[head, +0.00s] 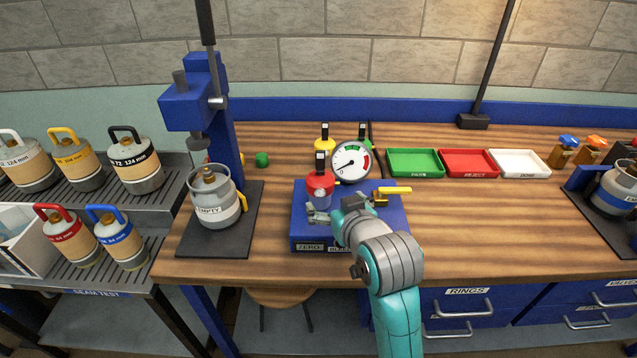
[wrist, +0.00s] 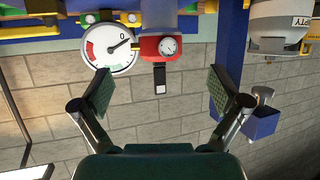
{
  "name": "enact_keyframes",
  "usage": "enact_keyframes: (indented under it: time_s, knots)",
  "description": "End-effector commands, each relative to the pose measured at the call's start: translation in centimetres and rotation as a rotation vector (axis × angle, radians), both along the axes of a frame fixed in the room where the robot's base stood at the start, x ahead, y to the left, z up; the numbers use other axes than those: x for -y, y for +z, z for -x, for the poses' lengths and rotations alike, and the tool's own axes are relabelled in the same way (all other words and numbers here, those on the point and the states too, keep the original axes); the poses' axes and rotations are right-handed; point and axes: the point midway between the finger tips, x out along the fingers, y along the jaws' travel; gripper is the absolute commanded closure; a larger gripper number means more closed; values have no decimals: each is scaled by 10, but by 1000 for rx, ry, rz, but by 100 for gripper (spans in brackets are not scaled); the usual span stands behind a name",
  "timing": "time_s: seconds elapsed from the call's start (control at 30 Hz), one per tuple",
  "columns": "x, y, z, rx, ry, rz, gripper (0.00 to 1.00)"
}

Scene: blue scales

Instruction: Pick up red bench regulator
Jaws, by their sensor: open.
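The red bench regulator (head: 320,191) stands upright on the blue bench block (head: 306,234), with a black knob on top. In the wrist view, which is upside down, the red regulator (wrist: 148,47) shows its small round dial and black knob. My gripper (head: 346,205) is in front of the block, close to the regulator. In the wrist view my gripper (wrist: 161,90) is open and empty, its fingers wide apart. The regulator lies ahead, between the lines of the two fingers, and I see no contact. My gripper hides part of the block.
A large pressure gauge (head: 351,161) stands right beside the regulator, with yellow (head: 325,145) and green (head: 362,143) regulators behind. A yellow lever (head: 394,190) sticks out at the block's right. A grey canister (head: 213,196) stands left. Green, red and white trays (head: 414,173) lie right.

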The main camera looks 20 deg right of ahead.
Motion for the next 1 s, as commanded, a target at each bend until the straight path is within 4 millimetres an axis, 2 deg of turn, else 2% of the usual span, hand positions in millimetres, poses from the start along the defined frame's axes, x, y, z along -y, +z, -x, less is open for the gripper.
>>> enact_keyframes:
  time_s: [0.33,0.63,0.8,1.0]
  knots:
    - [0,-14,-40,-2,0,0,2]
    - [1,-21,-61,0,0,0,2]
    - [1,-27,-84,-1,0,0,2]
    - [1,-34,-101,-1,0,0,2]
